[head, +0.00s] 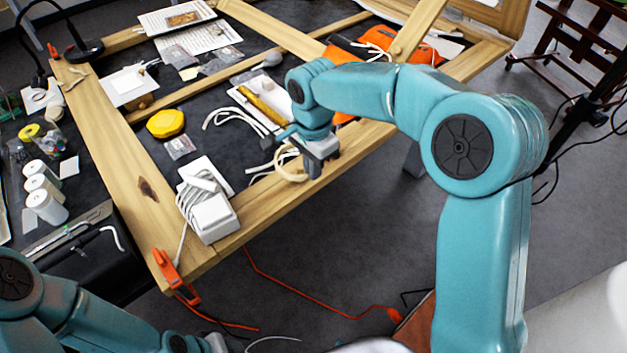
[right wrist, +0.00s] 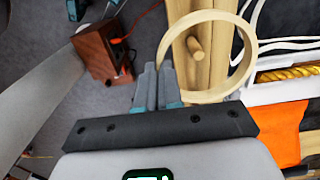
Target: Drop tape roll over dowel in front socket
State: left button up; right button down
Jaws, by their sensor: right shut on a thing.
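The tape roll (head: 289,166), a pale beige ring, is at the front rail of the wooden frame in the head view. My right gripper (head: 312,171) is at its right side. In the right wrist view the right gripper (right wrist: 158,72) is shut on the near left part of the ring's wall (right wrist: 250,50). The wooden dowel (right wrist: 195,48) shows through the ring's opening, left of its middle. I cannot tell the ring's height relative to the dowel's top. The dowel is not distinguishable in the head view. Part of my left arm shows at bottom left; its fingertips are not visible.
The wooden frame (head: 140,187) bounds a dark work surface. A white adapter with cable (head: 213,217) sits on its front corner, left of the ring. A white tray with a yellow tool (head: 262,103) lies behind the ring. An orange clamp (head: 168,268) grips the near corner.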

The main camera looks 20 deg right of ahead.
notch_tip(320, 180, down, 6)
jog(key=shift+w+d+r, duration=0.1)
jog(key=shift+r, duration=0.15)
jog(key=shift+f+b, duration=0.55)
jog(key=shift+f, duration=0.1)
jog(key=c, duration=1.3)
grip_release()
jog(key=shift+r, duration=0.1)
jog(key=shift+r, duration=0.1)
